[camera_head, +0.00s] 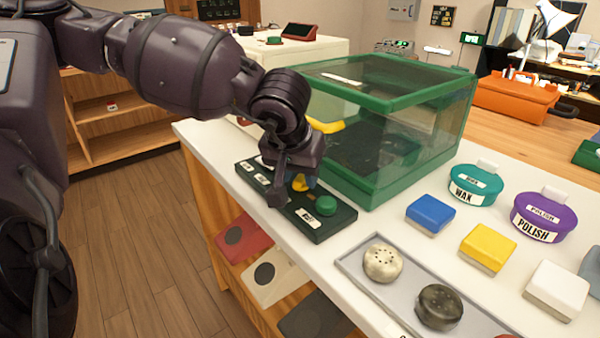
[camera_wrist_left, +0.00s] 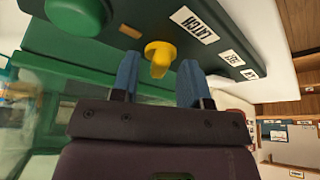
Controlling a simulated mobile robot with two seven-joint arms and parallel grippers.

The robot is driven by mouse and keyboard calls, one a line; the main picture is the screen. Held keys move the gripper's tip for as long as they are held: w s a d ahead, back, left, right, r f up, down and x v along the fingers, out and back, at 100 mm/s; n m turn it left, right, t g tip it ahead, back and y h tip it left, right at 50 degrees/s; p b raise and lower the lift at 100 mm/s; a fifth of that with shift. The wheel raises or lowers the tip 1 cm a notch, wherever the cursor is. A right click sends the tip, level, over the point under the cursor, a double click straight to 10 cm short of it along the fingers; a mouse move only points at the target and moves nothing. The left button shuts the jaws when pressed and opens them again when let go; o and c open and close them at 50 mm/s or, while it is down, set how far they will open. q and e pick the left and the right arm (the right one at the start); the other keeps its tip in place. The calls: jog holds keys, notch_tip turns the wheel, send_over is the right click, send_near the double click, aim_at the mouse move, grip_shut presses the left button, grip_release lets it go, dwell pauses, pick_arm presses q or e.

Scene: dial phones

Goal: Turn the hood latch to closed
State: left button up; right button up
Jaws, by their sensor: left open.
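The hood is a clear box with a green frame (camera_head: 395,92) on the white counter. A dark green panel (camera_head: 328,226) lies along its front left side and also shows in the wrist view (camera_wrist_left: 135,18). On it is a yellow latch knob (camera_wrist_left: 160,56), beside a label reading LATCH (camera_wrist_left: 194,25). In the head view the knob (camera_head: 299,184) is partly hidden by my gripper. My left gripper (camera_wrist_left: 158,76) is open, its blue fingers on either side of the knob. I cannot tell whether they touch it. My right gripper is not in view.
A round green button (camera_head: 326,205) sits on the panel near the gripper. A grey tray (camera_head: 365,268) with round shakers lies to the right. Blue (camera_head: 430,214) and yellow (camera_head: 488,247) blocks and labelled tins (camera_head: 475,185) stand beyond. Shelves (camera_head: 110,125) are at the left.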

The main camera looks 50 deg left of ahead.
pick_arm(q)
jog(key=shift+c, duration=0.4)
grip_shut()
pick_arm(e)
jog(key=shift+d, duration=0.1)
pick_arm(q)
jog(key=shift+r, duration=0.1)
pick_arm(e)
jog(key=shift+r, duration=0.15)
pick_arm(q)
jog(key=shift+m+p, duration=0.35)
jog(key=shift+m, duration=0.15)
jog(key=shift+a+r+m+h+p, duration=0.1)
jog(key=shift+m+h+p, duration=0.5)
jog(key=shift+m, duration=0.3)
jog(key=shift+m+h+p, duration=0.5)
jog(key=shift+m+p, duration=0.05)
jog(key=shift+m, duration=0.75)
jog(key=shift+a+f, duration=0.1)
jog(key=shift+f, duration=0.1)
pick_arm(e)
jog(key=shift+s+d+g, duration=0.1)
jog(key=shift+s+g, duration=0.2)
pick_arm(q)
jog(key=shift+m, duration=0.4)
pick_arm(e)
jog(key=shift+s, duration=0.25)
